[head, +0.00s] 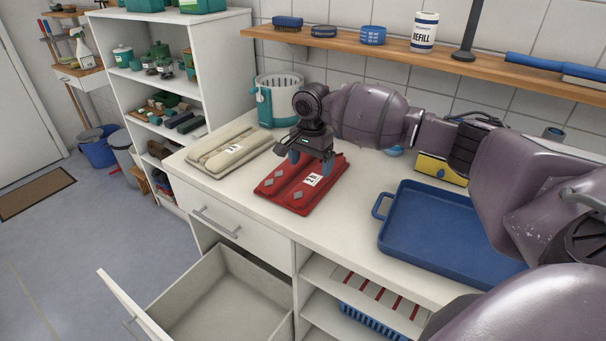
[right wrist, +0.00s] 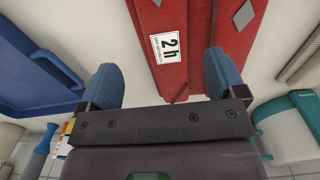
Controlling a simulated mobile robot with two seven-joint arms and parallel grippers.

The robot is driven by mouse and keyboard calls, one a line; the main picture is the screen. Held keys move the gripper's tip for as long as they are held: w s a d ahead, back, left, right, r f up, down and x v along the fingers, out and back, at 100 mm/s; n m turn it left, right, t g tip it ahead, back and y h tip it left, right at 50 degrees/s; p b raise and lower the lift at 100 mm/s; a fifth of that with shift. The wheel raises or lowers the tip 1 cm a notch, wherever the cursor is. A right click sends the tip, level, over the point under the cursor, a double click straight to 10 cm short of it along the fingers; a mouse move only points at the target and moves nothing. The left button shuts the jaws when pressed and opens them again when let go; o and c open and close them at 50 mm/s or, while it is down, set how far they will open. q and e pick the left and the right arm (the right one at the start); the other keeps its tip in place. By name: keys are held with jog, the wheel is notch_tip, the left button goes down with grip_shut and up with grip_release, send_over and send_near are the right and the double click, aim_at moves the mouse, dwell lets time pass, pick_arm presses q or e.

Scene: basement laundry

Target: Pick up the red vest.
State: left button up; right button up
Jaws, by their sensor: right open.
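The red vest (head: 290,197) lies folded flat on the white counter, with grey diamond patches and a white label. In the right wrist view the red vest (right wrist: 208,30) fills the upper middle, and its label reads "2 h". My right gripper (head: 311,163) is over the vest's far end, toward the wall. Its blue fingers are spread, and in the right wrist view the open gripper (right wrist: 165,72) has the vest's narrow end between its fingers. Nothing is gripped. I cannot tell whether the fingertips touch the vest or counter. My left gripper is not in view.
A folded beige vest (head: 232,148) lies left of the red one. A blue tray (head: 450,232) is to the right, a teal basket (head: 278,100) behind, and a yellow box (head: 440,170) near the wall. A drawer (head: 222,300) stands open below the counter.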

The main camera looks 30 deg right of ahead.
aim_at(308, 185)
jog(key=shift+f, duration=0.9)
jog(key=shift+a+f, duration=0.1)
jog(key=shift+f, duration=0.6)
jog(key=f, duration=0.2)
jog(key=f+b, duration=0.1)
jog(key=f, duration=0.1)
jog(key=shift+w+a+f, duration=0.1)
jog(key=shift+w+a, duration=0.05)
jog(key=shift+a, duration=0.1)
jog(key=shift+f, duration=0.2)
jog(key=c, duration=1.2)
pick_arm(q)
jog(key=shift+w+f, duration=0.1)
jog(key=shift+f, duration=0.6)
pick_arm(e)
jog(key=shift+r, duration=0.1)
jog(key=shift+c, duration=0.2)
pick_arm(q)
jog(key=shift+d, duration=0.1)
pick_arm(e)
jog(key=shift+r, duration=0.1)
